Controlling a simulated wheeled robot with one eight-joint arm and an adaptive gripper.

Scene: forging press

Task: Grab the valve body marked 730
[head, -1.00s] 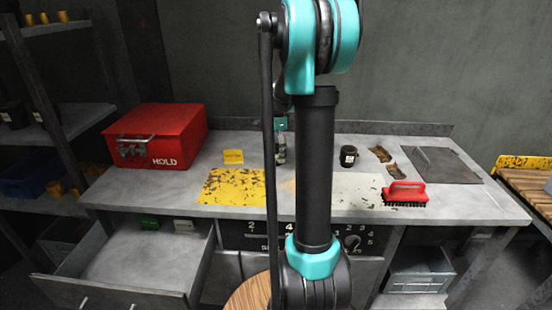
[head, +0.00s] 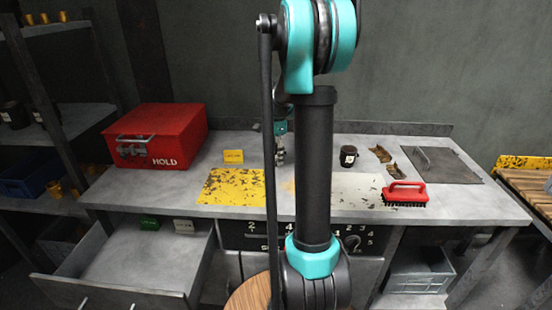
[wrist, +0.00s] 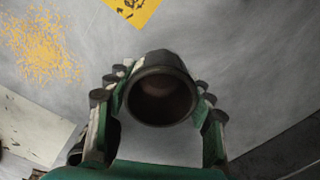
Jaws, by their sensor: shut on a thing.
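In the wrist view my gripper (wrist: 158,112) is shut on a dark, hollow round valve body (wrist: 163,92), with a finger on each side. Its open round end faces the camera, and no number shows on it. In the head view my gripper (head: 280,156) is above the bench, partly behind my arm, and the held body cannot be made out. A second dark cylindrical body (head: 348,156) with a white label stands upright on the bench to the right; its label is too small to read. A dark round shape is partly hidden behind the left finger in the wrist view.
On the grey bench (head: 455,207) are a red HOLD box (head: 160,140), a worn yellow patch (head: 232,187), a small yellow sign (head: 233,156), a red brush (head: 404,193) and a dark plate (head: 440,164). An open drawer (head: 125,265) juts out at front left.

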